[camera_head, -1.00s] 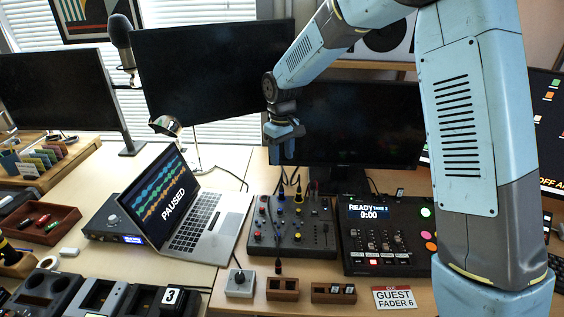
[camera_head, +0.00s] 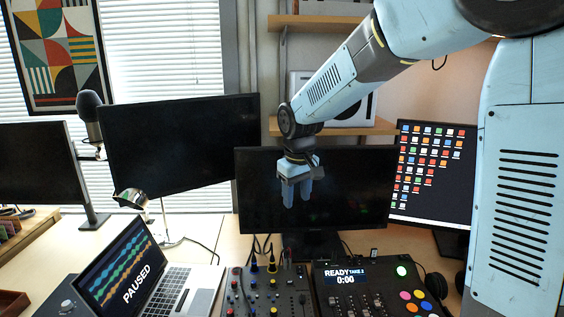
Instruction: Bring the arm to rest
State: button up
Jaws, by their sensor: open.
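My gripper (camera_head: 299,190) hangs from my blue arm in the upper middle of the head view. Its fingers point down and are a little apart, with nothing visible between them. It appears in front of the dark middle monitor (camera_head: 355,200), above the back of the desk. The arm comes in from the upper right and is bent, with the wrist lower than the elbow.
Below the gripper are an audio mixer (camera_head: 268,296) and a recorder (camera_head: 372,292) reading "READY". Monitors line the back; a microphone (camera_head: 89,107) stands at left.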

jog(key=s+d+r+m+t, duration=0.25)
jog(key=s+d+r, duration=0.55)
jog(key=s+d, duration=0.4)
jog(key=s+d+m+t, duration=0.1)
jog(key=s+d+m, duration=0.3)
jog(key=s+d, duration=0.4)
jog(key=s, duration=0.4)
jog(key=shift+r, duration=0.2)
jog(key=shift+t, duration=0.25)
